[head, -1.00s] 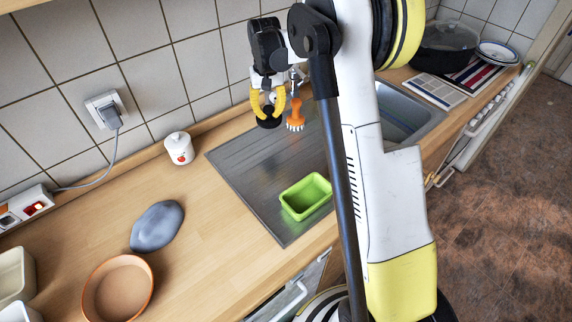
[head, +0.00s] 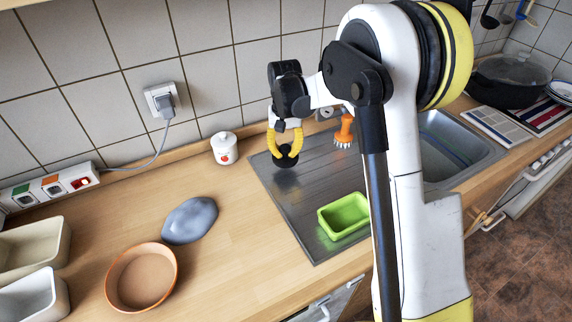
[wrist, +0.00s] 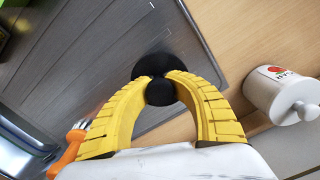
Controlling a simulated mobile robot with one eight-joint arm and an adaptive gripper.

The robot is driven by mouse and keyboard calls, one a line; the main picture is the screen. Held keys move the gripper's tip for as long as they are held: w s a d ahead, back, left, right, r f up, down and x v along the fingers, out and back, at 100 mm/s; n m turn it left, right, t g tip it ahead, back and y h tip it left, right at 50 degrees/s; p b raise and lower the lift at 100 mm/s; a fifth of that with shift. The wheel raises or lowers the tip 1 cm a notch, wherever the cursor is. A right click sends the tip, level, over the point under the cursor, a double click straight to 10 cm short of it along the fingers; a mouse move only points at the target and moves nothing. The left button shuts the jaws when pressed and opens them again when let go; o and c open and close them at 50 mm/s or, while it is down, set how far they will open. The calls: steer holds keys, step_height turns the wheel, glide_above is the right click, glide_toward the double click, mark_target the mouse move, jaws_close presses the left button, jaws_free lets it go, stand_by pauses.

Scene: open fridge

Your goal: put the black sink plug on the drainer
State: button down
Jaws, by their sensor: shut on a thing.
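The black sink plug (head: 286,160) is between the yellow fingers of my gripper (head: 284,150), over the back left part of the metal drainer (head: 302,194). In the wrist view the plug (wrist: 155,66) shows as a dark disc with a round knob, and my gripper (wrist: 161,84) is shut on the knob. The ribbed drainer (wrist: 95,40) lies beneath and behind it, with its edge close to the plug. I cannot tell whether the plug touches the drainer.
An orange brush (head: 344,131) stands on the drainer to the right of my gripper. A green tray (head: 344,216) sits at its front. A white lidded jar (head: 224,148) stands on the worktop close to the left. The middle of the drainer is clear.

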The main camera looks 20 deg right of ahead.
mark_target(285, 163)
step_height(285, 163, down, 4)
steer(key=shift+f+b, duration=0.1)
steer(key=shift+b, duration=0.7)
steer(key=shift+r, duration=0.2)
steer(key=shift+f, duration=0.1)
steer(key=c, duration=1.9)
jaws_free()
steer(key=shift+f, duration=0.15)
steer(key=o, duration=0.6)
